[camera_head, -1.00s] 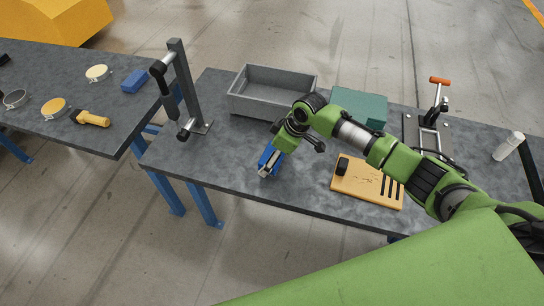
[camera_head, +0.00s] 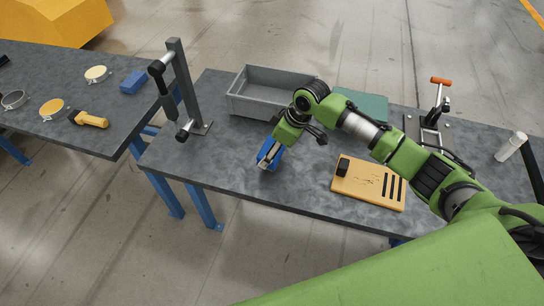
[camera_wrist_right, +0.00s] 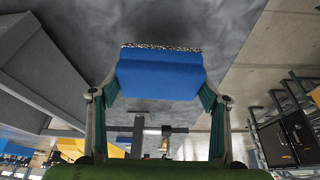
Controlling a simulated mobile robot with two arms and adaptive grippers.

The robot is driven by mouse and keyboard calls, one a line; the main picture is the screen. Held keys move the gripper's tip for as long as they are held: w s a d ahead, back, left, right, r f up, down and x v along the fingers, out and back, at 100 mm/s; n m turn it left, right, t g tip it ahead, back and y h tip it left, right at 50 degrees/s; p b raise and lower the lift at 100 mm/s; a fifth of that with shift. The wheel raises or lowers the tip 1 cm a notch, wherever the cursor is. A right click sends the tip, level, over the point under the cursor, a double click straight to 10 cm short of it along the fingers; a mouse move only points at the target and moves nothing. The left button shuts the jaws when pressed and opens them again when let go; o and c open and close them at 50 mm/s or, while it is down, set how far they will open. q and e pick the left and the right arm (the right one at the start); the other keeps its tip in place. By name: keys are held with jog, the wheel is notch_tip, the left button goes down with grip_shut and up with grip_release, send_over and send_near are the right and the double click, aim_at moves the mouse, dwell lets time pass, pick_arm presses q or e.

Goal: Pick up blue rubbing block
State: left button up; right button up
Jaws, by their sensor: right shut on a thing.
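My right gripper (camera_wrist_right: 158,98) is shut on a blue block (camera_wrist_right: 160,75). In the right wrist view a finger presses on each side of the block, and a thin speckled layer runs along its far edge. In the head view the held block (camera_head: 265,158) is partly hidden by the gripper (camera_head: 271,153) over the front part of the grey table. I cannot tell how far it is above the top. My left gripper is not in view.
A grey open bin (camera_head: 262,104) stands behind the gripper. A wooden board (camera_head: 365,188) and a clamp (camera_head: 432,120) are to the right, a metal post (camera_head: 186,85) to the left. A second blue block (camera_head: 133,81) lies on the left table.

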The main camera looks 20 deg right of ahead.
aim_at(275, 160)
jog(key=s+r, duration=0.4)
jog(key=r, duration=0.1)
jog(key=shift+s+a+b, duration=0.2)
jog(key=shift+a+b, duration=0.05)
jog(key=shift+b, duration=0.1)
jog(key=s+a+r+b, duration=0.1)
jog(key=s+r, duration=0.3)
jog(key=s, duration=0.5)
jog(key=shift+s+a+r, duration=0.15)
jog(key=shift+s+r, duration=0.1)
jog(key=shift+r, duration=0.05)
